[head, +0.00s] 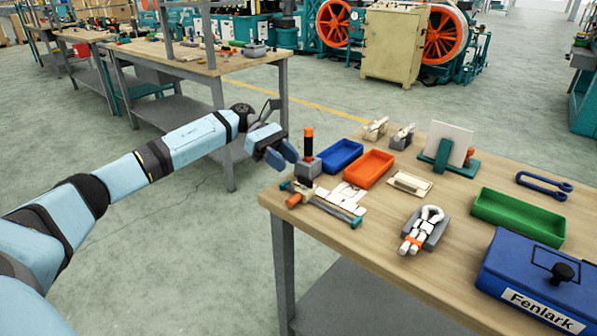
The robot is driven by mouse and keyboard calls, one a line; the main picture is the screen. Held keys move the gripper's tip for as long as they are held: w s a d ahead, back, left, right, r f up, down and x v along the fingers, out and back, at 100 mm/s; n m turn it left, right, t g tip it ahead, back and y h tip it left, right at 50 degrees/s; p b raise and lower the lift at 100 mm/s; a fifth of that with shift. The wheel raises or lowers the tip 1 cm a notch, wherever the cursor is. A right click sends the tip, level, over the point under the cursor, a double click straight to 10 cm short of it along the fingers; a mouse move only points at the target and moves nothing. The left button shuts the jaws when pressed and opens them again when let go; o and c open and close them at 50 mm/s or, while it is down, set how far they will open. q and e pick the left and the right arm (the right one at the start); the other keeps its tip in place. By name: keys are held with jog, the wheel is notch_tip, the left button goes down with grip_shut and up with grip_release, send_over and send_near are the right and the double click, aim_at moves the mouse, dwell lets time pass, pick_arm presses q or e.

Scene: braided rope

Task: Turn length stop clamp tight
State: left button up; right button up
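The length stop appears to be the grey rail assembly (335,207) at the bench's near left corner. It has a grey block and a short orange handle (293,201) at its left end, likely the clamp. How tight the clamp is cannot be seen. My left gripper (282,155) is in the air just left of the bench corner, above and left of the orange handle and apart from it. Its two blue fingertips show a small gap with nothing between them, so it looks open. My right gripper is out of view.
An upright black-and-orange handle (308,143) stands in a grey block close to my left gripper. Blue (341,156), orange (368,169) and green (518,217) trays, a white rope piece on a grey holder (425,229) and a blue Fenlark box (530,280) occupy the bench.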

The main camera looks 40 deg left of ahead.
pick_arm(q)
jog(key=v, duration=0.7)
jog(key=shift+a+r, duration=0.15)
jog(key=shift+a, duration=0.05)
